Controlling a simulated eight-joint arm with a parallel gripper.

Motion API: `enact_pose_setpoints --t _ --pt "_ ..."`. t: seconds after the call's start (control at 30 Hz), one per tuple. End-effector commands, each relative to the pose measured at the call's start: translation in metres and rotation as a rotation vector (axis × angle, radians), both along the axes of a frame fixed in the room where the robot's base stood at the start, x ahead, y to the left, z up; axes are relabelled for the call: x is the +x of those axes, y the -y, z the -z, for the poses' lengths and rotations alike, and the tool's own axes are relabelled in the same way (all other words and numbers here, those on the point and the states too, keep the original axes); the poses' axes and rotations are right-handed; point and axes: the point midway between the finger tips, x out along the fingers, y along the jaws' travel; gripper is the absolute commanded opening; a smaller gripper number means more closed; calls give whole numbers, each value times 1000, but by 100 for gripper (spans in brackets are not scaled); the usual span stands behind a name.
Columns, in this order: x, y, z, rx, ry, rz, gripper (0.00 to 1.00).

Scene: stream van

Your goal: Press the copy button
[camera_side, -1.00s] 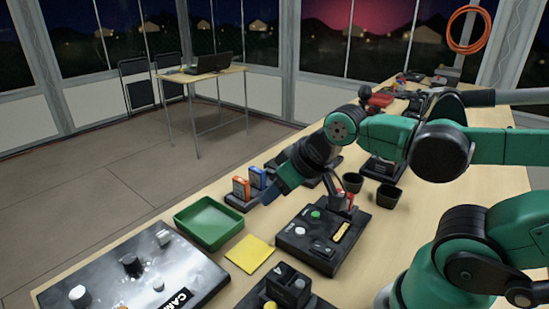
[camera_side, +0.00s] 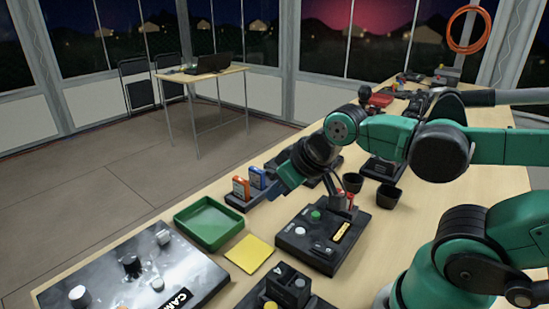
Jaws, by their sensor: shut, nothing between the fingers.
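A black control box (camera_side: 318,252) stands on the bench, with a green button (camera_side: 316,215), a white button (camera_side: 300,231) and a yellow strip (camera_side: 340,231) on its top. No lettering for copy is readable, so I cannot tell which button is the copy button. My gripper (camera_side: 338,202) points down over the far edge of the box, right of the green button. Its dark fingers look shut and empty. Whether the tips touch the box cannot be told. Red parts (camera_side: 350,200) show right beside the fingers.
A green tray (camera_side: 208,222) and a yellow pad (camera_side: 250,253) lie left of the box. A holder with an orange card (camera_side: 240,188) and a blue card (camera_side: 257,178) stands behind.

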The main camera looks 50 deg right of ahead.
Motion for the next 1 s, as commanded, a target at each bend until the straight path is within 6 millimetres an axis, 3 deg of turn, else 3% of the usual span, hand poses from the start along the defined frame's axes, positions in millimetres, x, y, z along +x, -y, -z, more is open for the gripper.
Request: enact_pose_setpoints --t 0.87,1.0 --pt "0 0 0 1 -1 1 0" --pt "0 8 2 20 -31 21 0"
